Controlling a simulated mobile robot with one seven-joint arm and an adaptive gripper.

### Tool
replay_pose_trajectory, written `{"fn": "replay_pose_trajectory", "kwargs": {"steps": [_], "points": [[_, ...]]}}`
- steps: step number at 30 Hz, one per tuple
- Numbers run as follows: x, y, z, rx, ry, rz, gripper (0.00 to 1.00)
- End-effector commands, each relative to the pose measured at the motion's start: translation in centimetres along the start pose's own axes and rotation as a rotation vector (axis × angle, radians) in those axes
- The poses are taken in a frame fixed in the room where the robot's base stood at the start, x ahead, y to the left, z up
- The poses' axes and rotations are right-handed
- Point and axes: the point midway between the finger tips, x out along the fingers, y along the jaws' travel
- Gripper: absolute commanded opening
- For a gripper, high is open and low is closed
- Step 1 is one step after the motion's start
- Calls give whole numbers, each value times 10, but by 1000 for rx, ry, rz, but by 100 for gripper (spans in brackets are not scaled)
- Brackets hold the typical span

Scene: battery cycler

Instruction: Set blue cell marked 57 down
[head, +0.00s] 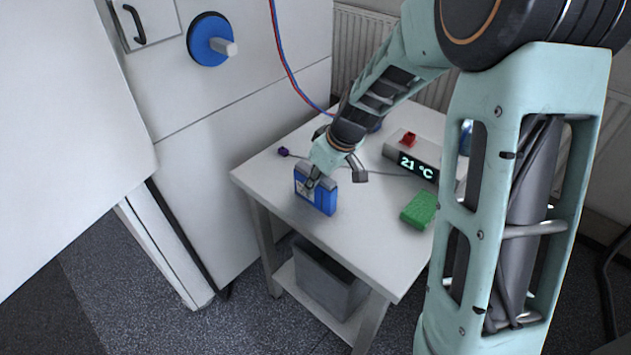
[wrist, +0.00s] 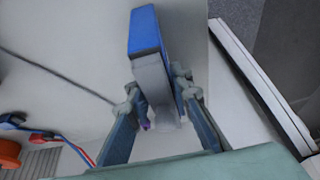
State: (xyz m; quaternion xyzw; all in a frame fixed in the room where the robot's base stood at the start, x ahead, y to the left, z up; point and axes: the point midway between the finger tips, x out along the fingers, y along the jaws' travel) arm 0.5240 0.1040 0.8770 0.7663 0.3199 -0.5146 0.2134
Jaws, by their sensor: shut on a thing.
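The blue cell (head: 325,201) is upright at the left front part of the white table (head: 355,245), with a pale label on its face; I cannot read a number on it. My gripper (head: 318,180) is shut on its upper part from above. In the wrist view the cell shows its blue side (wrist: 146,32) and a grey end between the two fingers of my gripper (wrist: 158,96). The cell's lower edge is at or just above the tabletop; I cannot tell whether it touches.
A green block (head: 418,211) and a grey unit reading 21 °C (head: 428,158) with a red switch stand to the right. A purple plug (head: 283,152) on a cable lies at the left back. A grey bin (head: 330,279) is on the shelf below. The front tabletop is clear.

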Motion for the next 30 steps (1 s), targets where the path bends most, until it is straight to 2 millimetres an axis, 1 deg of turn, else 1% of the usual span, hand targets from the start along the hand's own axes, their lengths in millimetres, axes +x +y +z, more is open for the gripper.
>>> {"fn": "replay_pose_trajectory", "kwargs": {"steps": [6,10,11,15,23,26,29,30], "points": [[-1,1,-2,-1,4,4,0],[2,1,-1,-1,4,4,0],[2,1,0,0,2,2,23],[1,0,0,0,2,2,37],[1,0,0,0,2,2,37],[-2,0,-2,0,2,2,37],[-14,2,-2,0,4,5,37],[-21,2,-2,-1,5,5,37]]}}
